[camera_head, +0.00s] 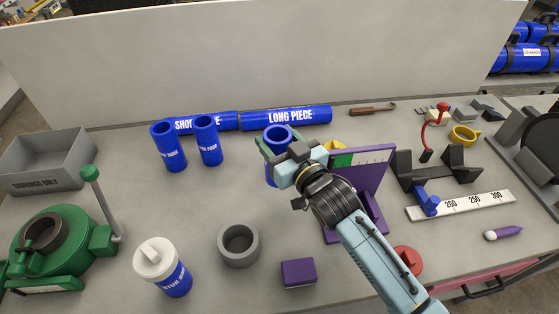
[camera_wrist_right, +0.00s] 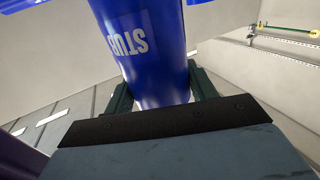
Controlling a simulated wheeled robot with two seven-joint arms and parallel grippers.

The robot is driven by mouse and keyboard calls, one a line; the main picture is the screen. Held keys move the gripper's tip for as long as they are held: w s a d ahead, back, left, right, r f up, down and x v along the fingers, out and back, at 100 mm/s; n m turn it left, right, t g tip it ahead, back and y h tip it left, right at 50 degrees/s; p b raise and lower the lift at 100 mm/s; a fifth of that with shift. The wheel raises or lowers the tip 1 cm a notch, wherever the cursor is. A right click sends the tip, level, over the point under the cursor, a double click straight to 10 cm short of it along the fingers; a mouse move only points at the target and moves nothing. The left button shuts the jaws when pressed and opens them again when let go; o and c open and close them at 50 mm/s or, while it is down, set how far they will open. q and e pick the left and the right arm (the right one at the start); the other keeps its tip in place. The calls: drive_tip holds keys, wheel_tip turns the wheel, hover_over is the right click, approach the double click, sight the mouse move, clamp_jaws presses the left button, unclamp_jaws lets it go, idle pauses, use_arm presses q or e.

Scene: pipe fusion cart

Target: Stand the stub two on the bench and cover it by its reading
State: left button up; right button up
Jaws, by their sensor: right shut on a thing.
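My right gripper (camera_head: 276,160) is shut on a blue stub (camera_head: 279,133) with an open top, held roughly upright over the middle of the bench (camera_head: 215,195). In the right wrist view the stub (camera_wrist_right: 155,75) stands between the dark green fingers and shows "STUB"; its number is not readable. Whether its foot touches the bench is hidden. A purple gauge (camera_head: 372,165) with a green, yellow and white scale stands just right of the gripper, partly behind my arm. A blue stub (camera_head: 175,281) at the front wears a white cap (camera_head: 156,257). My left gripper is not in view.
Two blue tubes (camera_head: 168,147) (camera_head: 207,141) stand back left. Blue long piece (camera_head: 287,117) lies behind. A grey cup (camera_head: 239,246), purple block (camera_head: 298,272) and red cap (camera_head: 407,261) are in front. Green machine (camera_head: 50,250) is left; white ruler (camera_head: 465,205) is right.

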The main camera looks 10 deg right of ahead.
drive_tip(key=shift+f, duration=1.5)
wheel_tip(320, 180, down, 3)
drive_tip(key=shift+f+b, duration=0.1)
drive_tip(key=shift+b, duration=0.2)
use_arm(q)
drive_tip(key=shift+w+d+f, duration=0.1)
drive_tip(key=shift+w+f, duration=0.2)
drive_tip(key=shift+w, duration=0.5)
use_arm(e)
drive_tip(key=shift+f, duration=0.1)
drive_tip(key=shift+f, duration=0.15)
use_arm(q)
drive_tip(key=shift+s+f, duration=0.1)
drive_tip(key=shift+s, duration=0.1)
use_arm(e)
drive_tip(key=o, duration=1.5)
drive_tip(key=shift+o, duration=0.2)
